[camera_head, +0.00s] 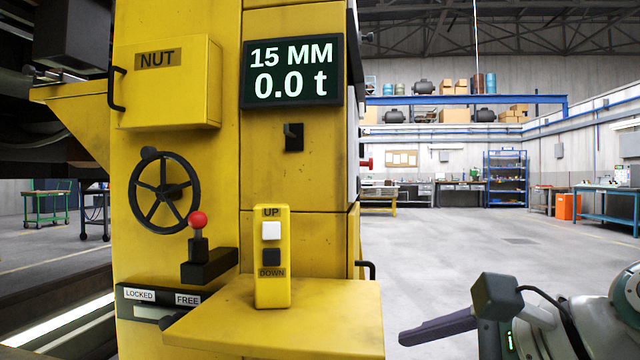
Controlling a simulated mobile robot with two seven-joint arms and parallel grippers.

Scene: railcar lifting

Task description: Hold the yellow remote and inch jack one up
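The yellow remote (272,288) stands upright on the yellow shelf (330,318) of the jack (178,100). Its white UP button (271,231) is above its dark DOWN button (271,257). The jack's display (292,71) reads 15 MM and 0.0 t. My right gripper (437,328) is at the lower right, beyond the shelf's right edge and apart from the remote. One dark finger shows, pointing left; I cannot make out the gap between the fingers. My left gripper is out of view.
A black handwheel (165,192), a red-knobbed lever (198,222) and a LOCKED/FREE plate (160,297) are on the jack left of the remote. A NUT box (168,85) juts out above. The dark railcar underside (40,140) is at left. Open floor lies right.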

